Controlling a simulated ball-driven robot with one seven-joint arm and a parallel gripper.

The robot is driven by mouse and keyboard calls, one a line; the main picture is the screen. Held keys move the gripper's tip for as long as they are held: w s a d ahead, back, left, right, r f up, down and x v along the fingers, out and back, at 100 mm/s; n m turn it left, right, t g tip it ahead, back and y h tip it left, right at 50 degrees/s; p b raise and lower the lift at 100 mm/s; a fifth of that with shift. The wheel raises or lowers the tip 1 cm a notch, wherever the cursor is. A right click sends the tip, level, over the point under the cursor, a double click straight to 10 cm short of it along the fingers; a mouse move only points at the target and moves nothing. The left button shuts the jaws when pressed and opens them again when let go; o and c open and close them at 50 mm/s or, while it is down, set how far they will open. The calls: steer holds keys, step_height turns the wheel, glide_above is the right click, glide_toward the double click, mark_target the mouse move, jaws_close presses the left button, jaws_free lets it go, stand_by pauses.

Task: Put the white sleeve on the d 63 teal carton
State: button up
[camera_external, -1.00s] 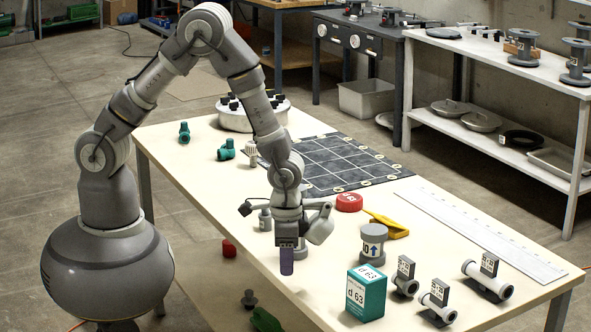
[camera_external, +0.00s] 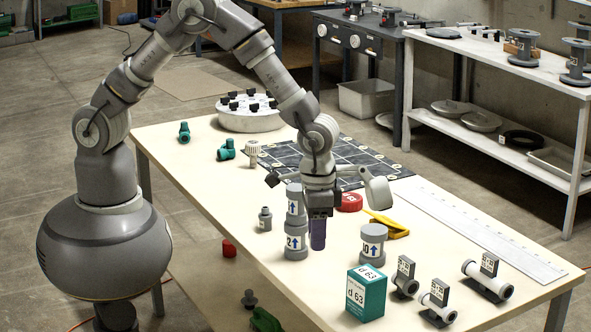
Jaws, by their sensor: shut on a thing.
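The teal carton (camera_external: 372,298) marked d 63 stands upright near the front edge of the table. Its white label covers part of the top and left face. I cannot tell which is the task's sleeve.
A grey stack (camera_external: 295,240) with blue arrows stands close left of my gripper. A grey capped piece (camera_external: 373,245) stands behind the carton. The table's front-left is clear.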

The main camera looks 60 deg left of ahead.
steer(key=b, duration=0.1)
glide_above(368, 273)
steer(key=shift+s+f, duration=0.15)
steer(key=shift+f, duration=0.45)
steer(key=shift+f+b, duration=0.3)
steer(key=shift+b, duration=0.1)
steer(key=shift+f+b, duration=0.45)
steer(key=shift+f, duration=0.95)
steer(key=shift+f, duration=0.15)
steer(key=o, duration=1)
step_height(368, 273, up, 12)
steer(key=p, duration=0.3)
steer(key=shift+r, duration=0.25)
